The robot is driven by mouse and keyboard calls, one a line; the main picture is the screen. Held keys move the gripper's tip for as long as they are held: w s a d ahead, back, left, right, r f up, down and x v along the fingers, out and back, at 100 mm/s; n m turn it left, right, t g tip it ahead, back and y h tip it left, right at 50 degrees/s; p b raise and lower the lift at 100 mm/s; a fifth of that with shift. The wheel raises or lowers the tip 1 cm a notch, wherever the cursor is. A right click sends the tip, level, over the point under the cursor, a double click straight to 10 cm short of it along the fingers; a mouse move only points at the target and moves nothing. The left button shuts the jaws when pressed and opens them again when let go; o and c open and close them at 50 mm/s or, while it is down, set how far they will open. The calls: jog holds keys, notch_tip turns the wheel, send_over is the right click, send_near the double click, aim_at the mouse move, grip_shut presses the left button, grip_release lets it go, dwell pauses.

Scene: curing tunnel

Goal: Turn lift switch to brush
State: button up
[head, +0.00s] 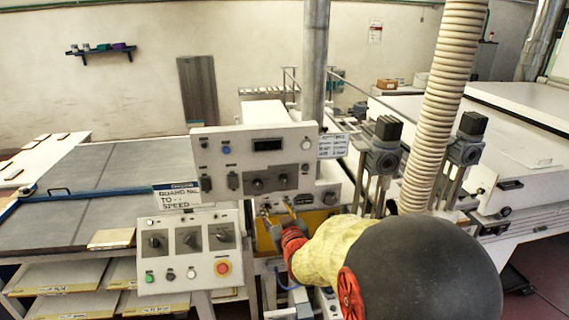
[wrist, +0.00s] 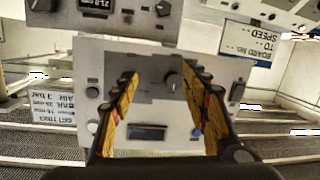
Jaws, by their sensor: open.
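My gripper (head: 278,212) is in front of the lower part of the upright grey-white control panel (head: 240,134), just below its row of dark knobs. In the wrist view, which shows the panel upside down, my gripper (wrist: 163,77) is open. Its yellow and dark fingers stand on either side of a dark rotary knob (wrist: 172,80), with no visible contact. In the head view two dark knobs, one left (head: 257,185) and one right (head: 281,181), sit side by side on this panel. Their labels are too small to read, so I cannot tell which is the lift switch.
A sloping control box (head: 190,278) with several knobs and a red button (head: 222,268) stands at lower left. A "BOARD No. TO SPEED" sign (head: 176,195) is beside the panel. A ribbed hose (head: 445,100) and metal posts with dark motors (head: 385,150) stand right.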

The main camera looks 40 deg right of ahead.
jog(key=t+h+p, duration=0.1)
jog(key=h+p, duration=0.1)
jog(key=p, duration=0.1)
send_near(285, 183)
jog(key=x, duration=0.2)
jog(key=shift+p+x, duration=0.5)
jog(key=shift+x, duration=3.3)
jog(key=shift+s, duration=0.1)
jog(key=shift+c, duration=0.4)
jog(key=c, duration=1.1)
